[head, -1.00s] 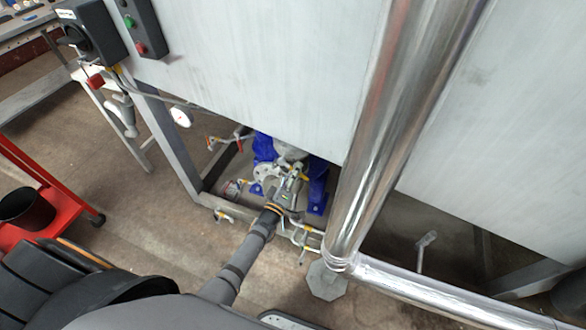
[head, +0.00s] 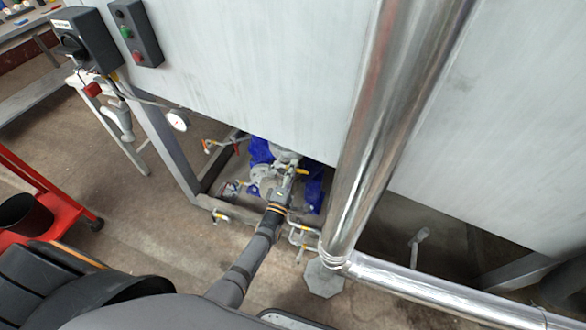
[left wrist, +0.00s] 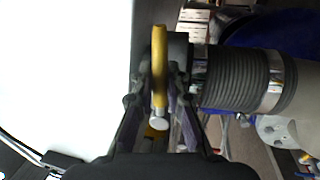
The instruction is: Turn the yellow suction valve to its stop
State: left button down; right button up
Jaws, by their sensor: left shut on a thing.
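The yellow suction valve handle (left wrist: 159,60) is a narrow yellow lever, seen edge-on between the fingers of my left gripper (left wrist: 161,85) in the left wrist view. The gripper is shut on it. In the head view, my left gripper (head: 287,180) reaches into the opening under the grey panel, at the pump. The yellow handle (head: 302,171) shows there just right of the fingertips. The valve body is mostly hidden by the gripper. A ribbed dark hose (left wrist: 238,80) runs right from the valve in the wrist view. My right gripper is not in view.
A large grey panel (head: 250,70) hangs just above the arm. A shiny vertical pipe (head: 365,130) stands close on the right. Blue pump parts (head: 313,190) surround the gripper. A low frame and small pipes (head: 218,216) lie in front. A red cart (head: 60,200) stands at left.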

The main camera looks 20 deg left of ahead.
pick_arm(q)
jog(key=shift+s+f, duration=0.1)
jog(key=shift+f, duration=0.05)
jog(key=c, duration=1.3)
grip_release()
jog(key=shift+c, duration=0.2)
jog(key=s+f, duration=0.2)
jog(key=s, duration=0.9)
jog(key=shift+s+a, duration=0.2)
jog(key=shift+s, duration=0.15)
jog(key=shift+f, duration=0.1)
